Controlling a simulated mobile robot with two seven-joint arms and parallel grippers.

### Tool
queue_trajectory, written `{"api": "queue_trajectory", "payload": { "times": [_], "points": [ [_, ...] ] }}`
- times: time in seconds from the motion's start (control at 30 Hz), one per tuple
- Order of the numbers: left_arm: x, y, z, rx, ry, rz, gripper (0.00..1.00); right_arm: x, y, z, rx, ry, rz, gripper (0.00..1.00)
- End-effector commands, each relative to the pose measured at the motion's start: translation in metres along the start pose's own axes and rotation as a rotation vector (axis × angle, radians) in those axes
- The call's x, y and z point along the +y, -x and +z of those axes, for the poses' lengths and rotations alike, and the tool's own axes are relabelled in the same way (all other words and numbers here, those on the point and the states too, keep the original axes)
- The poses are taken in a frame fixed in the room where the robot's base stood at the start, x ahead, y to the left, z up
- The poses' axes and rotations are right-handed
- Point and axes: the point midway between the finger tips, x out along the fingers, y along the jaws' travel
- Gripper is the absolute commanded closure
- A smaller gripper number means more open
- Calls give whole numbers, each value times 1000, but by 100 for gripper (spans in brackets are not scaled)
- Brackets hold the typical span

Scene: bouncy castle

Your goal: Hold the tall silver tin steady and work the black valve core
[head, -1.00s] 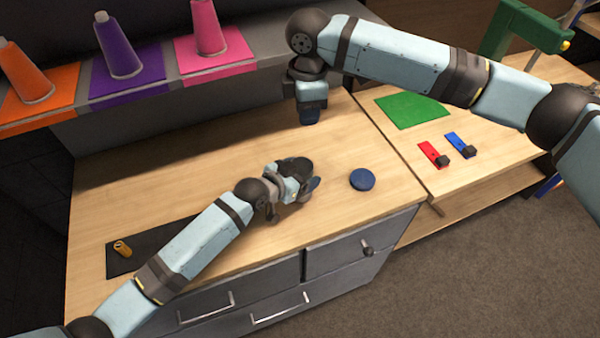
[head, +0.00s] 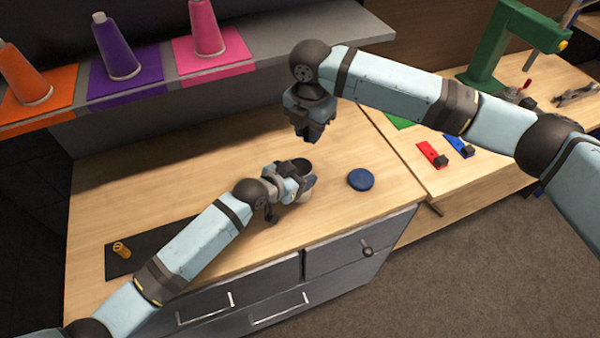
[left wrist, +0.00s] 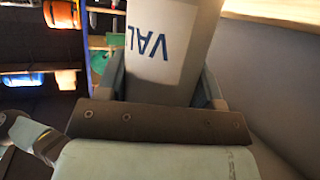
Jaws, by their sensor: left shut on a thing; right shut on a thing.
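The tall silver tin (head: 306,189) stands on the wooden worktop, its round top dark in the head view. My left gripper (head: 298,183) is shut around its side. In the left wrist view the tin (left wrist: 172,45) fills the space between the fingers, its pale label showing blue letters "VAL". My right gripper (head: 310,132) is above the worktop, behind and slightly right of the tin and apart from it. It is shut on a small dark thing, seemingly the black valve core, mostly hidden by the fingers.
A blue disc (head: 361,180) lies right of the tin. A dark mat (head: 150,249) with a small orange-brown cylinder (head: 121,249) is at left. Red (head: 432,154) and blue (head: 459,145) pieces and a green press (head: 497,45) are on the right bench. Coloured cones stand on the shelf (head: 240,65).

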Motion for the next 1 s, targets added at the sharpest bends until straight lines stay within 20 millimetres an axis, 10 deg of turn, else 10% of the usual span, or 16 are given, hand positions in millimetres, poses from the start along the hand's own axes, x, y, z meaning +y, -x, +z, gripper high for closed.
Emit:
{"api": "queue_trajectory", "payload": {
  "times": [0.93, 0.97, 1.0],
  "points": [
    [0, 0, 0, 0, 0, 0, 66, 0, -59, 0, 0, 9, 0, 99],
    [0, 0, 0, 0, 0, 0, 66, 0, -59, 0, 0, 9, 0, 69],
    [0, 0, 0, 0, 0, 0, 66, 0, -59, 0, 0, 9, 0, 60]
  ]
}}
